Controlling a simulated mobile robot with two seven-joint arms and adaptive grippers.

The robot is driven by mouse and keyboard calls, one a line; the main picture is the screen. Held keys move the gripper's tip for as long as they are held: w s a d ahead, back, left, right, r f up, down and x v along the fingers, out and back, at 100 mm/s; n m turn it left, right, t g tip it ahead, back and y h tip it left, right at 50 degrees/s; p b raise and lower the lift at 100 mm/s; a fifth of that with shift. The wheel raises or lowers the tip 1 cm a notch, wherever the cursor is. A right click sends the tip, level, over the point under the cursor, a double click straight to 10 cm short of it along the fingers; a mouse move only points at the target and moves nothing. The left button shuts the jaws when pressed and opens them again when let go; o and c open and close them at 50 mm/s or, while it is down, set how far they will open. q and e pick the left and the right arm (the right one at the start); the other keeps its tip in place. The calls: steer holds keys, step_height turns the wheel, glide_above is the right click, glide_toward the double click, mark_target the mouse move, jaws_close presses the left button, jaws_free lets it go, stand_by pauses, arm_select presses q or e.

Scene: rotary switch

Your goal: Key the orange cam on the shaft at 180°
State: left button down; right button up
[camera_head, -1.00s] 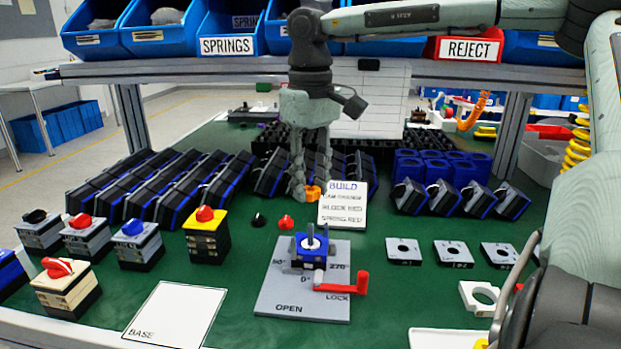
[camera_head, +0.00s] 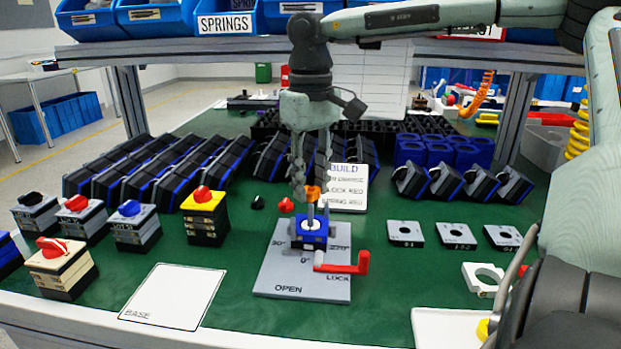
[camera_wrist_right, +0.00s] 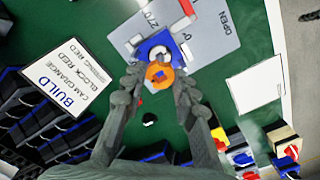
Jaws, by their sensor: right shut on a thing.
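My right gripper (camera_head: 312,190) is shut on the orange cam (camera_head: 313,192), a small ring. It holds the cam just above the upright shaft (camera_head: 310,212) on the blue switch block (camera_head: 309,233). In the right wrist view the cam (camera_wrist_right: 159,75) sits between the fingertips, its hole partly in line with the block (camera_wrist_right: 155,45). I cannot tell whether the cam touches the shaft tip. The block stands on a grey fixture plate (camera_head: 275,270) marked with angles, OPEN and LOCK. A red lock lever (camera_head: 345,265) is at its front right. My left gripper is not seen.
A white build card (camera_head: 350,188) stands behind the fixture. Small black and red knobs (camera_head: 286,205) lie at its back left. Several finished switches (camera_head: 204,215) stand left, and grey square plates (camera_head: 455,235) lie right. A white BASE sheet (camera_head: 172,295) lies front left.

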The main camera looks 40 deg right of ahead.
steer(key=shift+f, duration=0.25)
stand_by(0.4)
steer(key=shift+f+b, duration=0.75)
steer(key=shift+f, duration=0.15)
steer(key=o, duration=0.8)
steer(key=shift+r, duration=0.15)
step_height(320, 180, up, 12)
